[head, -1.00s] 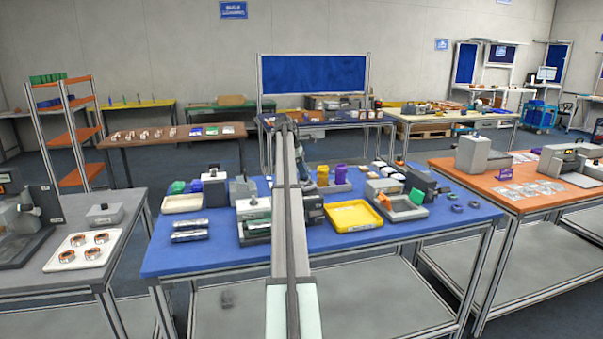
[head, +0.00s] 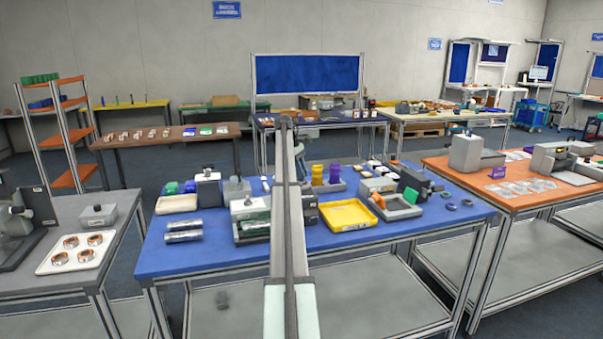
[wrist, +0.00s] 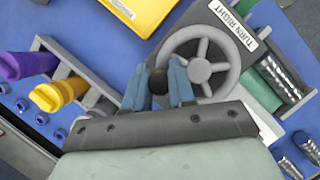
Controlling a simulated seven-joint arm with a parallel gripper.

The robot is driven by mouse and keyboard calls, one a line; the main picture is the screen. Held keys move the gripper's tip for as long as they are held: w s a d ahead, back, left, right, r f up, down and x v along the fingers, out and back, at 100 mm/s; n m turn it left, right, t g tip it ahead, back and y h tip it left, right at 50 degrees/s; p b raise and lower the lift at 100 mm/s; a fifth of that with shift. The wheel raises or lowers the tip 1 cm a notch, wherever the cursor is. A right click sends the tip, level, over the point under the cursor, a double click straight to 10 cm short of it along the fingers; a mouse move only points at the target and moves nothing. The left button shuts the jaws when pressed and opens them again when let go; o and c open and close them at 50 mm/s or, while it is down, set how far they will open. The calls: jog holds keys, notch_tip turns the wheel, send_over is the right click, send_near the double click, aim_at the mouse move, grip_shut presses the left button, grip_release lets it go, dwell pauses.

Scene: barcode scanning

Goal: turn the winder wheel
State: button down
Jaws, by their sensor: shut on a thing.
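The winder wheel (wrist: 200,66) is a grey spoked wheel on a grey housing with a white "TURN RIGHT" label (wrist: 236,24) in the wrist view. My gripper (wrist: 158,84) is at the wheel's lower left rim. Its blue-grey fingers are shut on a round black knob (wrist: 158,81), the wheel's handle. A green roll (wrist: 262,90) sits in the winder, right of the wheel. In the head view the winder (head: 251,210) stands on the blue table, just left of my arm. My arm hides the wheel and my gripper there.
A yellow tray (head: 348,216) lies to the right of my arm on the blue table (head: 215,258). A grey rack with purple and yellow cylinders (wrist: 58,93) is left of my gripper in the wrist view. Silver rolls (head: 184,230) lie left of the winder.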

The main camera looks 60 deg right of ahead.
jog(key=c, duration=1.2)
grip_release()
jog(key=shift+w+r, duration=0.3)
jog(key=shift+r, duration=0.3)
jog(key=w, duration=0.4)
jog(key=w+a, duration=0.1)
jog(key=w, duration=0.7)
jog(key=shift+a, duration=0.15)
